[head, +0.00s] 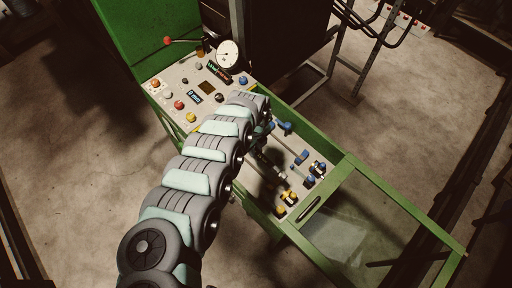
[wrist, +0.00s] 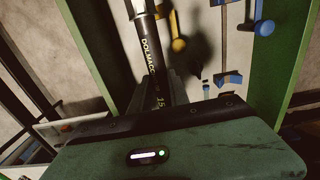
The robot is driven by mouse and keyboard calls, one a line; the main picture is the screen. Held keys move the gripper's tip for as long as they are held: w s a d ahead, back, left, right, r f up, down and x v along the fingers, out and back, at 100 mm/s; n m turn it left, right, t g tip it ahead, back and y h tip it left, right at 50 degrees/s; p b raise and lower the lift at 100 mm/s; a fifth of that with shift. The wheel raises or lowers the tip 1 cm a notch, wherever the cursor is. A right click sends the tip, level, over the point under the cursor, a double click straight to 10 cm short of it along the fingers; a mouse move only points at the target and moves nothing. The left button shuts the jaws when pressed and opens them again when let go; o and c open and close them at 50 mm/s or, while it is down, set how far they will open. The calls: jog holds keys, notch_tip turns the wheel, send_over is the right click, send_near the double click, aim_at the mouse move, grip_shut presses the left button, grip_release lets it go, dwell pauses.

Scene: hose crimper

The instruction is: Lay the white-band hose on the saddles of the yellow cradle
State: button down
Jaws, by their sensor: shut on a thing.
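My gripper (wrist: 167,92) is shut on a black hose (wrist: 147,48) with pale lettering along it. A pale band or fitting (wrist: 138,9) shows at the hose's far end, near the top edge of the wrist view. In the head view my arm hides most of the gripper and hose. A yellow piece (wrist: 178,44) stands close to the right of the hose in the wrist view. The yellow cradle (head: 287,198) shows at the near end of the bench in the head view. I cannot tell whether the hose touches it.
Blue cradle parts (head: 303,157) stand on the pale bench top, with more blue supports (wrist: 264,27) at right in the wrist view. A green frame (head: 335,178) edges the bench. A control panel (head: 190,92) with a gauge and a red-knobbed lever lies behind my arm.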

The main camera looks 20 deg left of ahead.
jog(key=shift+f+b, duration=5.45)
jog(key=shift+f, duration=1.45)
jog(key=c, duration=1.2)
grip_release()
jog(key=shift+o, duration=0.2)
notch_tip(320, 180, up, 11)
jog(key=shift+f+p, duration=0.1)
jog(key=shift+p, duration=0.4)
jog(key=shift+s+d, duration=0.1)
